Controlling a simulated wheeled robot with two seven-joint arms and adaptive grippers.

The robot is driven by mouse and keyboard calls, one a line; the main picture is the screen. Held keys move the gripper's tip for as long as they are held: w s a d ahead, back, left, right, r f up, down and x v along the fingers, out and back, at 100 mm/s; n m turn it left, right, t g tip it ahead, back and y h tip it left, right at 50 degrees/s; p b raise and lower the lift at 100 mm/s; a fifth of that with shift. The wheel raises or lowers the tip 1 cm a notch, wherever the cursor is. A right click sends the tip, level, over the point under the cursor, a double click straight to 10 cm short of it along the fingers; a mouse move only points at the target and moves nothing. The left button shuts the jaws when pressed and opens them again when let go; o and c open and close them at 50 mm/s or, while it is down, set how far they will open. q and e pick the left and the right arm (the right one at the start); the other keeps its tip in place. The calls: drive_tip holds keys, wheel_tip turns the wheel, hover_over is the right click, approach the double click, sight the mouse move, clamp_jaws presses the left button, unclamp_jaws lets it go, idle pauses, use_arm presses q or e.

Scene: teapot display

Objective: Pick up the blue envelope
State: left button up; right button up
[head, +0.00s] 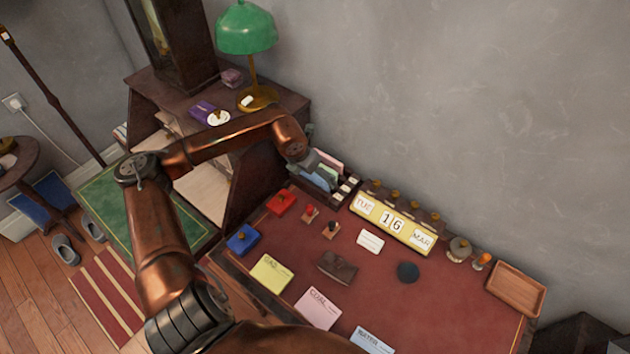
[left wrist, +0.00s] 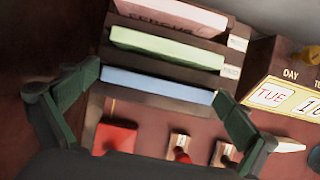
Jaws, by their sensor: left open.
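The blue envelope (left wrist: 155,84) stands in the front slot of a dark letter rack (left wrist: 226,22), in front of a green envelope (left wrist: 165,48) and a pink one (left wrist: 172,14). In the head view the blue envelope (head: 318,181) shows only in part beside my left wrist. My left gripper (left wrist: 158,92) is open, with one finger near each end of the blue envelope. I cannot tell whether the fingers touch it. Its fingers are small and mostly hidden in the head view. My right gripper is not in view.
A flip calendar (head: 391,223) stands just right of the rack. A red box (head: 281,202) and small stamps (head: 311,213) lie in front of it. Yellow, pink and pale blue papers lie along the desk's (head: 430,290) front. A green lamp (head: 246,30) stands behind my arm.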

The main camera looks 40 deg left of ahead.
use_arm(q)
drive_tip(key=shift+r, duration=0.1)
drive_tip(key=c, duration=0.9)
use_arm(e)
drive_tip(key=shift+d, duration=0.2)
use_arm(q)
drive_tip(key=shift+r, duration=0.1)
drive_tip(key=shift+c, duration=0.2)
wheel_tip(320, 180, up, 10)
drive_tip(key=shift+f+p, duration=0.1)
drive_tip(key=shift+p, duration=0.8)
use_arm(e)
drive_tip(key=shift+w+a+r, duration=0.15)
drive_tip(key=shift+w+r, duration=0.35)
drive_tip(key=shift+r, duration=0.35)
